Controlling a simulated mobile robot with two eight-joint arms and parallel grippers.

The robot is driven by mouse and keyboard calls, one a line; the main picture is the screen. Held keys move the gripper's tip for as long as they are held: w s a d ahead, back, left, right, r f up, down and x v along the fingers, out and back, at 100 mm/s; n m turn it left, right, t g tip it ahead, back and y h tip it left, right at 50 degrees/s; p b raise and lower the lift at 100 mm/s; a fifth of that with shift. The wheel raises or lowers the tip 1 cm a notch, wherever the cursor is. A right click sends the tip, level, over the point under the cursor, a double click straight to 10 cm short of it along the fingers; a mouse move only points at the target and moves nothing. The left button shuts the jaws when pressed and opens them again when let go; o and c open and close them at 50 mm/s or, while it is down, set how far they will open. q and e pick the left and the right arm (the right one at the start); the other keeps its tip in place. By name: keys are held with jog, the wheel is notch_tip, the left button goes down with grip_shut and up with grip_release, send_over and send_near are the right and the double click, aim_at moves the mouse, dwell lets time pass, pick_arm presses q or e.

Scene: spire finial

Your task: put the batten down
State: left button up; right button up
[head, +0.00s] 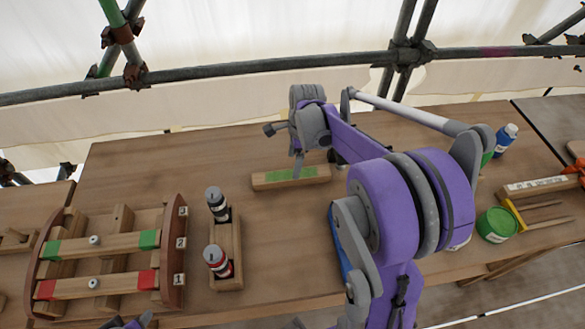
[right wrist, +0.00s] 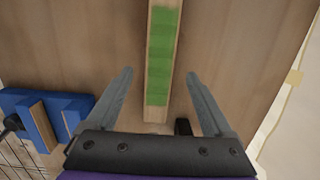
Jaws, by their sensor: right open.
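A wooden batten with a green band (head: 314,174) lies flat on the table in the middle of the head view. In the right wrist view the batten (right wrist: 159,50) runs away from me between the spread fingers. Whether the fingertips touch the table I cannot tell. Only a small purple and grey part, perhaps of my left arm, shows at the bottom left edge.
A wooden frame (head: 174,262) holds a green-ended and a red-ended batten at left. A wooden holder (head: 226,272) with two bottles stands beside it. A green tin (head: 496,225) and blue bottle (head: 506,138) are at right. Bare table lies behind and left of the batten.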

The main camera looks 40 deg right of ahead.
notch_tip(320, 180, up, 6)
jog(key=s+a+f+n+t, duration=0.1)
jog(key=s+a+n+t, duration=0.1)
jog(key=s+a+n, duration=0.5)
jog(key=s+a+f+n+t+h, duration=0.1)
jog(key=s+a+n, duration=0.6)
jog(key=n, duration=0.9)
jog(key=shift+s+a+f+n+t, duration=0.2)
jog(key=shift+a+f+n+t, duration=0.35)
jog(key=shift+a+t, duration=0.6)
jog(key=shift+f, duration=0.1)
